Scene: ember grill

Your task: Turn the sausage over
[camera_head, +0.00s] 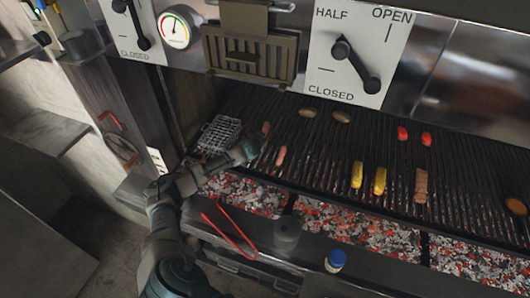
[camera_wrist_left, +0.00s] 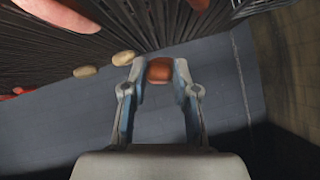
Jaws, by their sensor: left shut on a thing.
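My left gripper (camera_head: 257,140) reaches over the grill grate from the left. In the left wrist view, its two fingers (camera_wrist_left: 158,75) are shut on a reddish-brown sausage (camera_wrist_left: 160,70), seen end-on between the fingertips. In the head view, that sausage (camera_head: 266,127) shows just past the fingertips; whether it touches the grate is unclear. A second pinkish sausage (camera_head: 281,155) lies on the grate just right of the gripper. A large pink sausage (camera_wrist_left: 62,14) shows close up in the wrist view's upper left. My right gripper is not in view.
A wire basket (camera_head: 219,134) stands left of the gripper. Two potatoes (camera_head: 308,112), two corn cobs (camera_head: 357,175), two red tomatoes (camera_head: 402,133) and a brown piece (camera_head: 421,186) lie on the grate. Red tongs (camera_head: 230,230), a dark cup (camera_head: 287,232) and a blue-capped jar (camera_head: 335,261) are in front.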

